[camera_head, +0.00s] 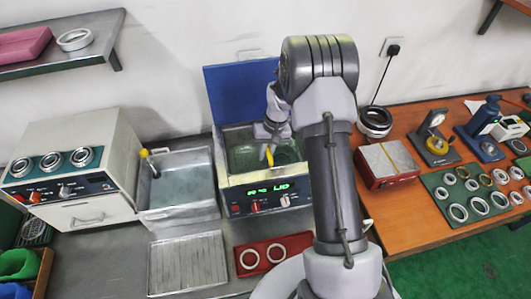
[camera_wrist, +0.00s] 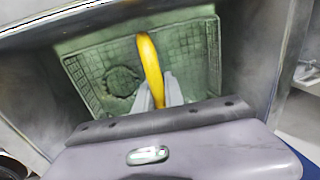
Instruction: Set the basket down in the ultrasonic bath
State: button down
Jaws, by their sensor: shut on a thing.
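The ultrasonic bath (camera_head: 237,192) stands in the middle of the bench in the head view, its blue lid (camera_head: 228,95) raised behind it. My gripper (camera_head: 268,143) is over the bath opening. In the wrist view my gripper (camera_wrist: 157,95) is shut on the yellow handle (camera_wrist: 150,60) of the basket (camera_wrist: 200,62). The mesh basket is within the tank walls, slightly tilted in the picture, and a round ring shape (camera_wrist: 121,84) shows inside it. In the head view my arm hides part of the bath's right side. I cannot tell whether the basket touches the tank floor.
A steel basin (camera_head: 180,212) with liquid and a yellow-handled tool stands left of the bath. A white control unit (camera_head: 70,180) is further left. A ribbed drain tray (camera_head: 188,265) and a red tray (camera_head: 274,240) with two rings lie in front. A red box (camera_head: 388,177) stands right.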

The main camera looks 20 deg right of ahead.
jog(key=shift+d+f+b, duration=0.1)
jog(key=shift+f+b, duration=0.05)
jog(key=shift+b, duration=0.2)
dwell(0.3)
jog(key=c, duration=1.3)
grip_release()
jog(key=shift+c, duration=0.2)
notch_tip(320, 180, up, 11)
jog(key=p, duration=0.7)
